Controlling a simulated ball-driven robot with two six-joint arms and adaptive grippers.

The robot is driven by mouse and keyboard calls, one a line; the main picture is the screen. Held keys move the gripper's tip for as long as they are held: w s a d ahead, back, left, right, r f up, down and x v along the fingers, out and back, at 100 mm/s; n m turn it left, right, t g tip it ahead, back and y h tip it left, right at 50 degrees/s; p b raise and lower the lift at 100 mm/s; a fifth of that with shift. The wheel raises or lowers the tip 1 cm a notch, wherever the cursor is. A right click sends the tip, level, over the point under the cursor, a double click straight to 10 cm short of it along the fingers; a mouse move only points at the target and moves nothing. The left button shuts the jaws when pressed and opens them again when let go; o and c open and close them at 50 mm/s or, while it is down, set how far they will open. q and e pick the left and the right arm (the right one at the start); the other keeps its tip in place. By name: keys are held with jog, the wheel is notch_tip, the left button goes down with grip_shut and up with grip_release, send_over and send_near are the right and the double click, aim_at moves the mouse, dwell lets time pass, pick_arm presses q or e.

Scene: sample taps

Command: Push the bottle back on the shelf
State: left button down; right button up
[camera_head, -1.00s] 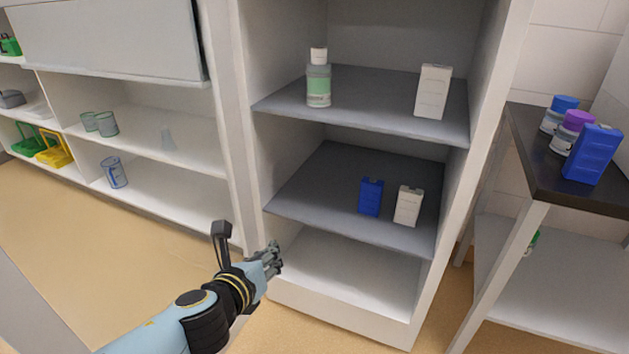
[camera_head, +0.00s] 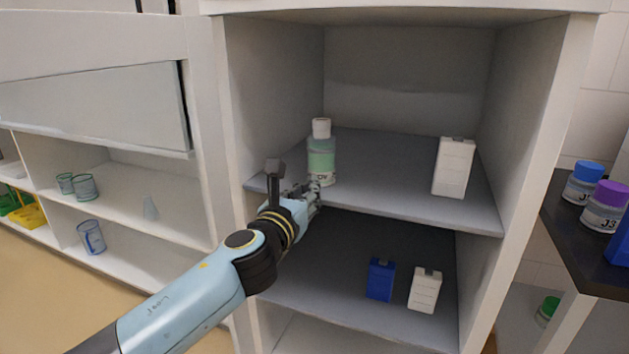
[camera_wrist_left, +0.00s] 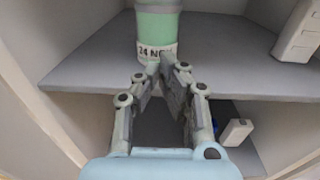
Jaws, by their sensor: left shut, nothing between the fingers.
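The bottle (camera_head: 321,158) has a white cap and a green body with a white label. It stands upright near the front left edge of the upper grey shelf (camera_head: 390,190). In the left wrist view the bottle (camera_wrist_left: 158,25) is straight ahead, cut off by the top edge. My left gripper (camera_head: 316,192) is shut and empty, at the shelf's front edge just before the bottle's base. In the left wrist view its fingertips (camera_wrist_left: 160,62) are at the bottle's label; I cannot tell whether they touch it. My right gripper is not in view.
A white box (camera_head: 453,167) stands to the right on the same shelf. A blue box (camera_head: 381,279) and another white box (camera_head: 425,289) stand on the lower shelf. Cabinet walls close both sides. The shelf behind the bottle looks clear.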

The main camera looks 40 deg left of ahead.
aim_at(319, 176)
pick_arm(q)
jog(key=x, duration=0.2)
jog(key=shift+w+a, duration=0.1)
jog(key=shift+w, duration=0.25)
jog(key=shift+w+a, duration=0.1)
jog(key=shift+w, duration=0.55)
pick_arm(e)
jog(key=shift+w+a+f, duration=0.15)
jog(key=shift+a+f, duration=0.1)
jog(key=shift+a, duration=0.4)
pick_arm(q)
jog(key=shift+w+a, duration=0.1)
jog(key=shift+w, duration=0.1)
jog(key=x, duration=0.3)
jog(key=shift+w+b, duration=0.15)
jog(key=shift+b, duration=0.15)
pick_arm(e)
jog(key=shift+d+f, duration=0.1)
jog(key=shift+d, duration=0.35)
